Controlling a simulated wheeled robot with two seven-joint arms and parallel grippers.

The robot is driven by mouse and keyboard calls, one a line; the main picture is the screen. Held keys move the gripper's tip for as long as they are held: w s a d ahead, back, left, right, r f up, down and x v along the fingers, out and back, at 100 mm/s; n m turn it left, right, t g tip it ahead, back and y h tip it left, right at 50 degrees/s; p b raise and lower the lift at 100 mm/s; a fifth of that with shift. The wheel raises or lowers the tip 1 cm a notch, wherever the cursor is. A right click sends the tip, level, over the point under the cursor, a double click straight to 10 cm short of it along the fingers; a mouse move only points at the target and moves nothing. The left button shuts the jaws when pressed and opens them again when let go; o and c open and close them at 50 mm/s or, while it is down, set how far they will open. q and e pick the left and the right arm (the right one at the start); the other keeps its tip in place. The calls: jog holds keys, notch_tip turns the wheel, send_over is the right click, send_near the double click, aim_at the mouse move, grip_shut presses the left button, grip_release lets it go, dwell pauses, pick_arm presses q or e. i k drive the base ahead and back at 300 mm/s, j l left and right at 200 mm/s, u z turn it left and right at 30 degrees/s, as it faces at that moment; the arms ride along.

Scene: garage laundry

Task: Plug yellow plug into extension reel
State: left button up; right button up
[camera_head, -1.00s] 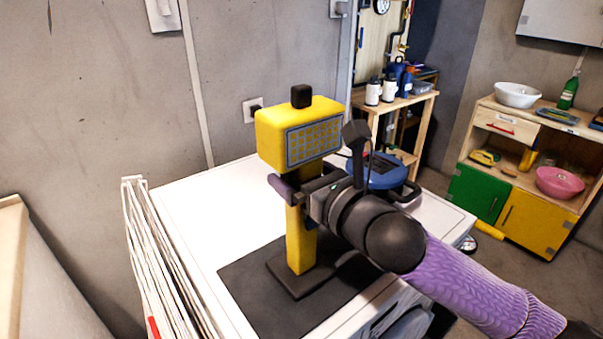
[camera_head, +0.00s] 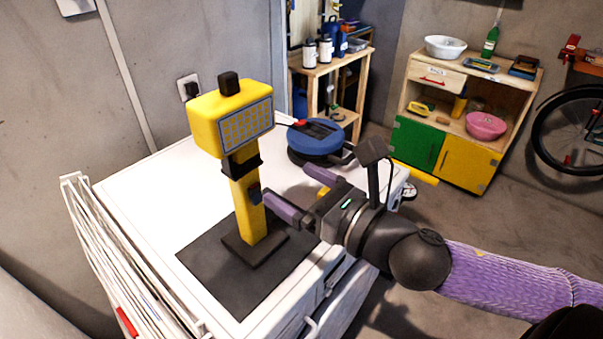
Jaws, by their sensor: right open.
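A yellow work lamp (camera_head: 249,197) with a gridded panel stands upright on a black base on the dark mat. The blue round extension reel (camera_head: 315,142) lies behind it on the white top, with a small red part on its upper side. My right gripper (camera_head: 286,181) is open beside the lamp post, to its right, with purple fingers spread and nothing clearly held. One fingertip is close to the post; I cannot tell whether they touch. A small yellow patch (camera_head: 323,193) shows between the fingers; I cannot tell whether it is the yellow plug. My left gripper is not in view.
The white top (camera_head: 150,191) carries a dark mat (camera_head: 207,255). A white folded rack (camera_head: 100,255) stands at its left edge. A wall socket (camera_head: 189,88) is behind the lamp. A wooden shelf and a cabinet (camera_head: 457,150) stand further back. The top left of the lamp is clear.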

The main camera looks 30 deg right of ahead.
aim_at(320, 142)
jog(key=z, duration=1.15)
